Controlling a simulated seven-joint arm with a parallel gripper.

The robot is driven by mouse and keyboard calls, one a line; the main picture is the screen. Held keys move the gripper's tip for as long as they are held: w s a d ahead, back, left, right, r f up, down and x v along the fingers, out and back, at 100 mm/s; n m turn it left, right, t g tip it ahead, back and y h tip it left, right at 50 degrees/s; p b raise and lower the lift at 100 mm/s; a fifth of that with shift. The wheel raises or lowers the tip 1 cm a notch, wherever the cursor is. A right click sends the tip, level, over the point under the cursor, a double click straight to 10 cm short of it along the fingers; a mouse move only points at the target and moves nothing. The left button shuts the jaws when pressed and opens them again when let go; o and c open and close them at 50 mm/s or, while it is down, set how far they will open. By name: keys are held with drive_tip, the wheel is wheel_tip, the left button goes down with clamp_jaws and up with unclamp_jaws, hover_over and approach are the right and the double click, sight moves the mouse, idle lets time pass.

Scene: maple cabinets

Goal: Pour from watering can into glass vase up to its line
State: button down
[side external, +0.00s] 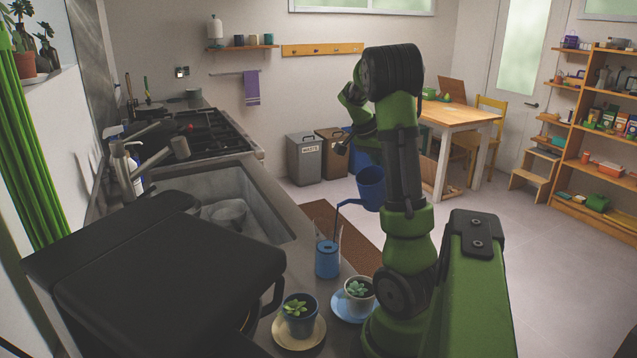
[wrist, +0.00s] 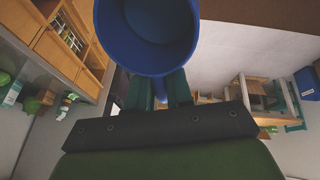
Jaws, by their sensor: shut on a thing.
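A blue watering can (side external: 371,188) is held in the air beside the counter. Its thin spout reaches left, and a narrow blue line drops from it towards the vase; I cannot tell spout from stream there. The glass vase (side external: 327,258) stands upright on the counter with blue in its lower part; its clear top is faint, and its line is too small to make out. In the wrist view my gripper (wrist: 160,90) is shut on the watering can (wrist: 150,35), whose round blue body rises beyond the fingers. The exact grip is partly hidden.
Two potted succulents on saucers, a tan saucer (side external: 302,334) and a blue saucer (side external: 346,305), stand close in front of the vase. A sink (side external: 262,210) lies to its left. A large black appliance (side external: 150,270) fills the near left counter.

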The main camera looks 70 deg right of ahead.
drive_tip(key=shift+w+a+r+h, duration=0.25)
drive_tip(key=shift+a+r+h, duration=0.05)
drive_tip(key=shift+a+r, duration=0.25)
idle(1.8)
drive_tip(key=d+f+y, duration=0.1)
drive_tip(key=s+d+f, duration=0.1)
drive_tip(key=f, duration=0.1)
drive_tip(key=s+d+f+t+y, duration=0.1)
drive_tip(key=shift+s+d+f+y, duration=0.15)
drive_tip(key=shift+d+f+y, duration=0.15)
drive_tip(key=shift+d+f, duration=0.2)
drive_tip(key=shift+f, duration=0.1)
drive_tip(key=shift+s+d+f+t+y, duration=0.15)
drive_tip(key=shift+d+f+t+y, duration=0.15)
drive_tip(key=shift+f, duration=0.2)
drive_tip(key=shift+s+d+f+t+y, duration=0.15)
drive_tip(key=shift+d+f+y, duration=0.15)
drive_tip(key=shift+f, duration=0.2)
drive_tip(key=shift+s+d+f+t+y, duration=0.1)
drive_tip(key=shift+d+f+t+y, duration=0.15)
drive_tip(key=shift+f+y, duration=0.2)
